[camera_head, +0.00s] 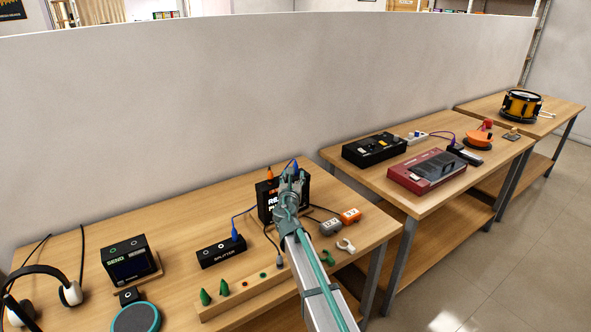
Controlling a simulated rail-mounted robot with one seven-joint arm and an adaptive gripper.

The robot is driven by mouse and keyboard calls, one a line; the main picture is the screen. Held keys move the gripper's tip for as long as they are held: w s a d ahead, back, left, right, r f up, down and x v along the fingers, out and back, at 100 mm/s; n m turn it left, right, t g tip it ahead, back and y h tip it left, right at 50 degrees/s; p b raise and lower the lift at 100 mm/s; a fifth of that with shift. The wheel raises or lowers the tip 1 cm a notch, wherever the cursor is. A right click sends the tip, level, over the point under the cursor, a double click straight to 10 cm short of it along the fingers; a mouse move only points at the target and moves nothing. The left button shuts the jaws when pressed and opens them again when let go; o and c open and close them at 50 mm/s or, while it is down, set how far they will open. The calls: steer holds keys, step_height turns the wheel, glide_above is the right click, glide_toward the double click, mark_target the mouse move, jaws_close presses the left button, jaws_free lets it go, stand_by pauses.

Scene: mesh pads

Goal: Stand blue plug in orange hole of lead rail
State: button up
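The lead rail (235,301) is a long wooden bar along the front edge of the near table. Two green plugs stand in its left part, and small coloured spots, one reddish, show further right; I cannot tell which is the orange hole. One blue plug (235,233) stands upright in the black splitter box (221,252), with a blue cord. Another blue plug (294,165) shows at the top of a black box (265,203) with white lettering, beside an orange plug (269,174). My gripper (291,173) is in front of this box; its fingers are too small to read.
My arm hides part of the lettered box and the rail's right end. A black SEND box (129,260), headphones (70,294) and a round teal-rimmed pad (136,318) are left. A partition wall stands behind.

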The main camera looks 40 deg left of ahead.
steer(key=shift+f+p+x, duration=0.2)
steer(key=shift+p+x, duration=0.6)
steer(key=shift+x, duration=1.95)
steer(key=shift+d, duration=0.25)
jaws_close()
